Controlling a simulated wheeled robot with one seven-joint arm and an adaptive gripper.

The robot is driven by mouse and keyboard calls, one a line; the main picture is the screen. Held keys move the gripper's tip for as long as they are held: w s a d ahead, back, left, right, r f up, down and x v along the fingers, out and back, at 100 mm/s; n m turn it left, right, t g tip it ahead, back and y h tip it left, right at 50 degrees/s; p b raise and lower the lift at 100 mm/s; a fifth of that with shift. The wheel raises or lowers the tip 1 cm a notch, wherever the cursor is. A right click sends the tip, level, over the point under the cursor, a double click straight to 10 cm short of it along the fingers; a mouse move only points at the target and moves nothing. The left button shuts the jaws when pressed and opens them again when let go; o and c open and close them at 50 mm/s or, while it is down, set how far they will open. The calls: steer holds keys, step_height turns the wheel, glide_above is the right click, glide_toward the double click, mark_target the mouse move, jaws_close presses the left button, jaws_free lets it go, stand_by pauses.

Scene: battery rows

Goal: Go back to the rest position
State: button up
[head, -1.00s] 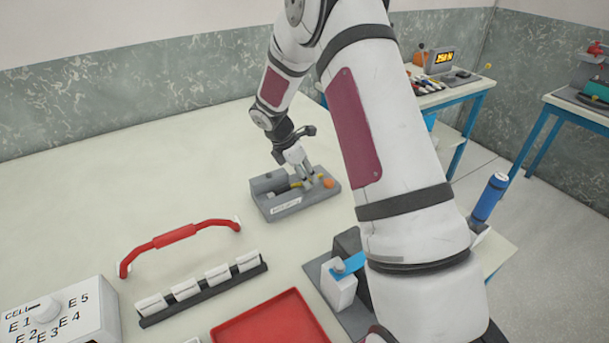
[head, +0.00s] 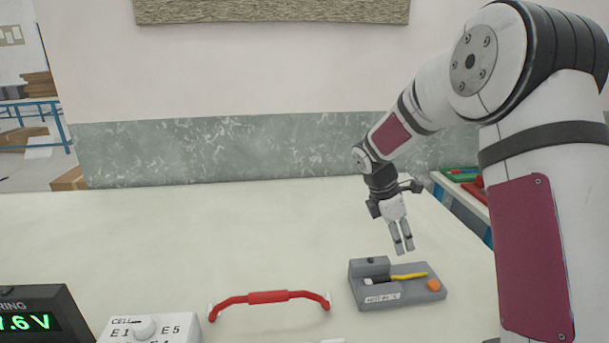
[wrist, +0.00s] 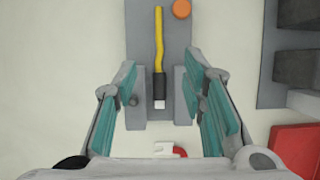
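My gripper (head: 402,247) is raised above a grey holder (head: 405,293) on the pale table. It is apart from the holder and holds nothing. In the wrist view my gripper (wrist: 163,105) shows its two teal-padded fingers spread wide. Between and beyond them lies a yellow lead with a black and white end (wrist: 159,60) in the grey holder. The yellow lead (head: 409,276) also shows in the head view. An orange knob (head: 434,285) sits at the holder's right end.
A white cell selector box (head: 180,327) and a dark meter with green digits (head: 40,310) stand at front left. A red tray (wrist: 298,150) shows in the wrist view. The table behind is clear.

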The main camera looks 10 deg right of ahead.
steer(key=s+a+r+m+t+y+p, duration=0.1)
steer(key=s+a+r+m, duration=0.25)
steer(key=s+r, duration=0.35)
steer(key=s+a+r+m+t, duration=0.1)
steer(key=s+a+r+m, duration=0.1)
steer(key=s+r+m, duration=0.5)
steer(key=s+a+r+m+t+y+p, duration=0.1)
steer(key=s+a+r+m, duration=0.2)
steer(key=s, duration=0.7)
steer(key=s+a+m+t+y, duration=0.1)
steer(key=s+a+m+y, duration=0.1)
steer(key=s, duration=0.9)
steer(key=shift+a+m, duration=0.75)
steer(key=shift+m, duration=0.3)
